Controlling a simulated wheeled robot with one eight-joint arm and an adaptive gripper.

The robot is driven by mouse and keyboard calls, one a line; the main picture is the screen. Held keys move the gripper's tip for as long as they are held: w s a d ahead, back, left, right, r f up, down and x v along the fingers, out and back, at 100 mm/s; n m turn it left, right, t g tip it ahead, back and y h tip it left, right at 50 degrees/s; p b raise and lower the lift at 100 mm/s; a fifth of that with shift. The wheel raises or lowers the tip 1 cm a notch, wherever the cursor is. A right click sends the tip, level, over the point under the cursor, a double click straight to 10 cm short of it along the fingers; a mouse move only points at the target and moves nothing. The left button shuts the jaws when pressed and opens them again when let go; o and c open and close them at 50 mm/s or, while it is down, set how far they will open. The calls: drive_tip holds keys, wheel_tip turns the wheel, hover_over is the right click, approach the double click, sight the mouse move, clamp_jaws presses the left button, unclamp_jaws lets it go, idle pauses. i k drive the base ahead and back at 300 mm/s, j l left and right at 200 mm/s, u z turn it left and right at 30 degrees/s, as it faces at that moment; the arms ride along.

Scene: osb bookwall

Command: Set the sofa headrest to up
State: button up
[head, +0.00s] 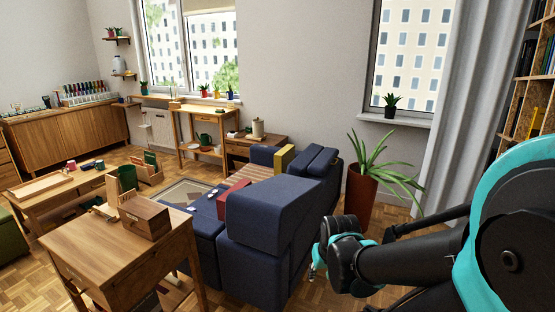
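The navy blue sofa (205,222) stands in the middle of the head view, with its back towards the right. A thick blue headrest-like block (272,207) tops its near end, its upper face sloping. A second such block (314,162) shows farther along the back, lower in the picture's depth and partly hidden behind the near one. Whether either is up or folded cannot be told for sure. My gripper (317,266) is just right of the sofa's near back, in front of it in the picture. Its fingers are small and mostly hidden by my wrist, and nothing is seen in them.
A wooden side table (85,249) with a wooden box (144,219) stands close to the sofa's left. A potted plant (361,195) stands behind the sofa by the grey curtain (460,110). A red cushion-like piece (232,196) lies on the sofa. Parquet shows at far left.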

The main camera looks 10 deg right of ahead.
sight(320, 165)
drive_tip(key=i+l, duration=0.15)
drive_tip(key=l, duration=0.2)
drive_tip(key=i+l, duration=0.15)
drive_tip(key=l, duration=0.2)
drive_tip(key=i+l, duration=0.15)
drive_tip(key=l, duration=0.2)
drive_tip(key=i+l, duration=0.15)
drive_tip(key=l, duration=0.25)
drive_tip(key=i+l, duration=0.15)
drive_tip(key=l, duration=0.2)
drive_tip(key=z, duration=0.05)
